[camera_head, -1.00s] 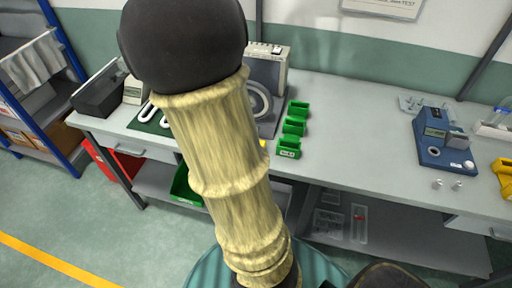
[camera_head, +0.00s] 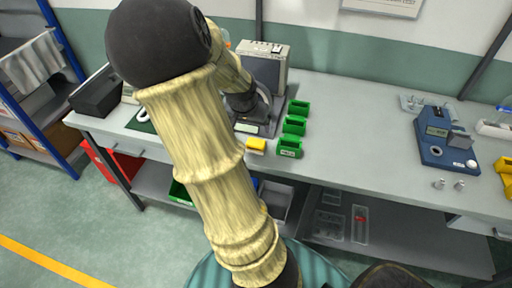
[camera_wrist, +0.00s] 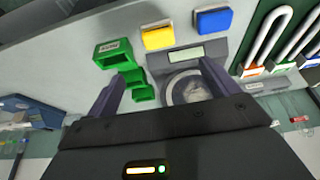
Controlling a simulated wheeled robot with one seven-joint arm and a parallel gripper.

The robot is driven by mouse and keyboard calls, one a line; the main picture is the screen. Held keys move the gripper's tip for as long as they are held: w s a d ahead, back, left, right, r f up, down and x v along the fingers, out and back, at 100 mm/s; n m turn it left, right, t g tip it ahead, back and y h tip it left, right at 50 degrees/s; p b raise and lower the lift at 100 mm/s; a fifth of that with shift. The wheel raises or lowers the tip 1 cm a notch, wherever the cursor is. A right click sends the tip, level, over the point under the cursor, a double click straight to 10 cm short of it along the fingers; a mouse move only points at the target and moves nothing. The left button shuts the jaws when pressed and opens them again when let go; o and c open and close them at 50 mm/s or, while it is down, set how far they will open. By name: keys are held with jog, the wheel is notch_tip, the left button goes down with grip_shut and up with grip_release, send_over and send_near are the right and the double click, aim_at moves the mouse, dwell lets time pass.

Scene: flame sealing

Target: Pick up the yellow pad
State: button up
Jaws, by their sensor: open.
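The yellow pad (camera_head: 257,145) lies near the front edge of the workbench, just left of the nearest green bin. It also shows near the top of the wrist view (camera_wrist: 157,38), with a blue pad (camera_wrist: 213,20) to its right. My gripper (camera_wrist: 163,88) is open and empty in the wrist view, its two fingers apart with a grey device between and beyond them. The yellow pad lies beyond the fingertips, not between them. In the head view my arm hides the blue pad, and I cannot make out the fingers there.
Several green bins (camera_head: 294,125) stand in a row close to the yellow pad. A grey machine (camera_head: 264,72) stands behind my arm. A blue device (camera_head: 445,138) sits on the right of the workbench (camera_head: 370,150), with free surface between.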

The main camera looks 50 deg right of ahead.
jog(key=b, duration=0.4)
send_near(256, 142)
jog(key=x, duration=0.5)
jog(key=shift+w, duration=0.15)
jog(key=shift+f, duration=0.1)
jog(key=b+x, duration=0.1)
jog(key=x, duration=0.3)
jog(key=shift+f, duration=0.1)
jog(key=shift+d+f, duration=0.25)
jog(key=shift+f, duration=0.2)
jog(key=c, duration=1.1)
